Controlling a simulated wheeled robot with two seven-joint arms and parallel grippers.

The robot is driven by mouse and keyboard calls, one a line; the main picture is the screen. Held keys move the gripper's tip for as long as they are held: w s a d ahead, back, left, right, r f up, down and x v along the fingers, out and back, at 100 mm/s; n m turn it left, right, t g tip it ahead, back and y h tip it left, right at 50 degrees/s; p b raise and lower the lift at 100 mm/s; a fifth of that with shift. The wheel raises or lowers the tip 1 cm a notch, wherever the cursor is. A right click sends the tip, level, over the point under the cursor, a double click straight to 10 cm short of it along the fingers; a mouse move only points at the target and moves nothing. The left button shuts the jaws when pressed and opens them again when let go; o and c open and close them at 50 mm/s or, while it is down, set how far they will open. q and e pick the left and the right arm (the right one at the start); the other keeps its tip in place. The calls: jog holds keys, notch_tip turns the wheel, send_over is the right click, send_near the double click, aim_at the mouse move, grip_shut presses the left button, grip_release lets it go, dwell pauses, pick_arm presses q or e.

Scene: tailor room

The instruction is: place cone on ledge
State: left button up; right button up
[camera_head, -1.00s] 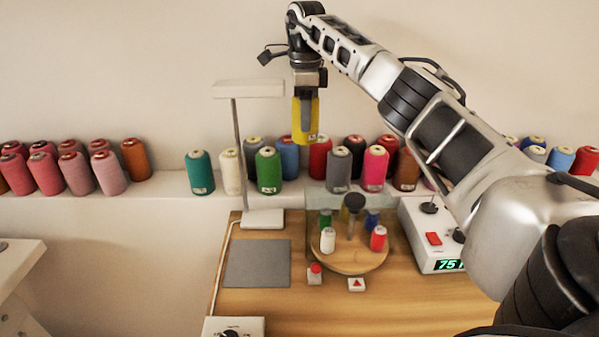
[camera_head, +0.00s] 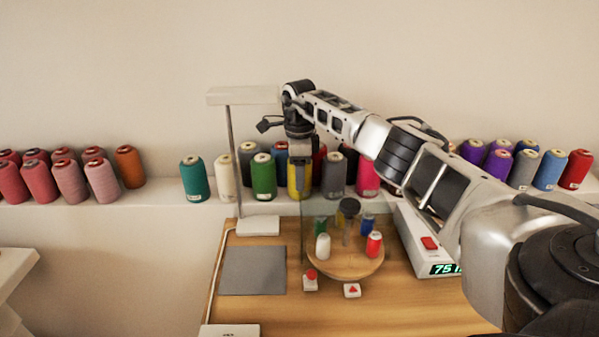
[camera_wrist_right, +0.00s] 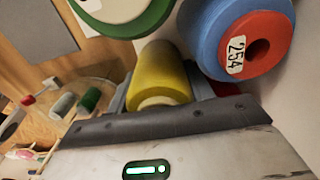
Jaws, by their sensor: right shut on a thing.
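The yellow thread cone (camera_head: 293,180) is in my right gripper (camera_head: 299,172), which is shut on it from above. In the head view it is upright at the ledge (camera_head: 330,200), in the front row between the green cone (camera_head: 263,177) and the grey cone (camera_head: 334,176). I cannot tell whether its base touches the ledge. In the right wrist view the yellow cone (camera_wrist_right: 160,78) sits between the fingers, with a blue cone (camera_wrist_right: 235,38) close beside it. My left gripper is not in view.
More cones line the ledge, including teal (camera_head: 194,178) and white (camera_head: 226,175) on the left. A lamp (camera_head: 240,97) stands left of the arm. Below are a wooden table (camera_head: 230,308), a round spool stand (camera_head: 345,266) and a control box (camera_head: 425,245).

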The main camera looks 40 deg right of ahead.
jog(key=shift+f, duration=0.15)
jog(key=o, duration=1.1)
jog(key=shift+c, duration=0.2)
notch_tip(320, 180, up, 12)
jog(key=shift+r, duration=0.2)
